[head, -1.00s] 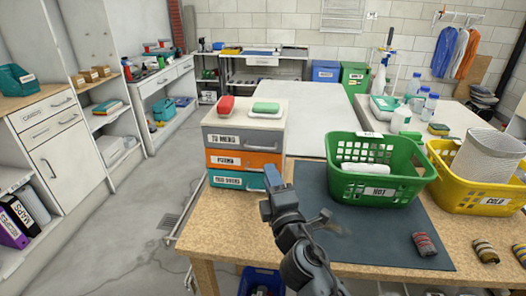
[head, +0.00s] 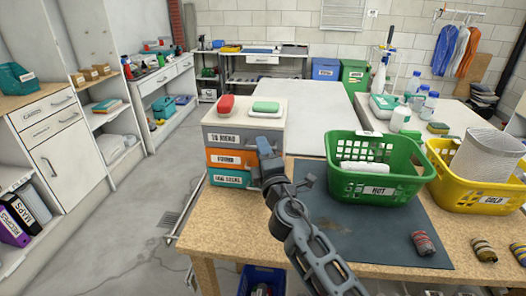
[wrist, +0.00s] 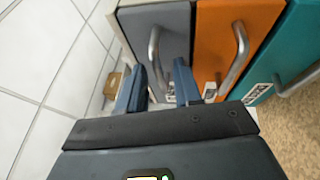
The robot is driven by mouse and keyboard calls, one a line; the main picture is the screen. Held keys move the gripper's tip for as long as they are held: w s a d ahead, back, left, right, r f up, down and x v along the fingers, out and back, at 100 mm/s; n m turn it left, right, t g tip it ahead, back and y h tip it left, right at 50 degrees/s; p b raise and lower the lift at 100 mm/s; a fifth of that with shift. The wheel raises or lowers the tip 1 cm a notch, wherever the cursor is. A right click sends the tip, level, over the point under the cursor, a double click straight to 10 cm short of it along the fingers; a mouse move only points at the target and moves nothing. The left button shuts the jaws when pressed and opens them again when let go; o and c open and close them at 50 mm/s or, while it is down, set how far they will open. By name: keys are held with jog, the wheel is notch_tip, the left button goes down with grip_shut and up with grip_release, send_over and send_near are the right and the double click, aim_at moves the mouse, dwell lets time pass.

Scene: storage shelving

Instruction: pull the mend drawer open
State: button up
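The drawer unit (head: 285,125) stands on the wooden bench with grey, orange and teal drawers stacked. The grey top drawer (head: 222,138) is labelled TO MEND and looks shut. It also shows in the wrist view (wrist: 172,20), turned on its side, with its metal bar handle (wrist: 154,52). My gripper (head: 264,146) is in front of the right part of the grey drawer and hides its handle in the head view. In the wrist view my gripper (wrist: 160,74) is open, with one finger on each side of the grey handle. I cannot tell whether either finger touches it.
The orange drawer (head: 222,159) and teal drawer (head: 228,179) are directly below, with their own handles. A red item (head: 226,104) and a green item (head: 266,108) lie on top of the unit. A green basket (head: 378,185) stands to the right on a dark mat.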

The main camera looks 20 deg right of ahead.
jog(key=shift+c, duration=0.5)
grip_shut()
dwell(0.8)
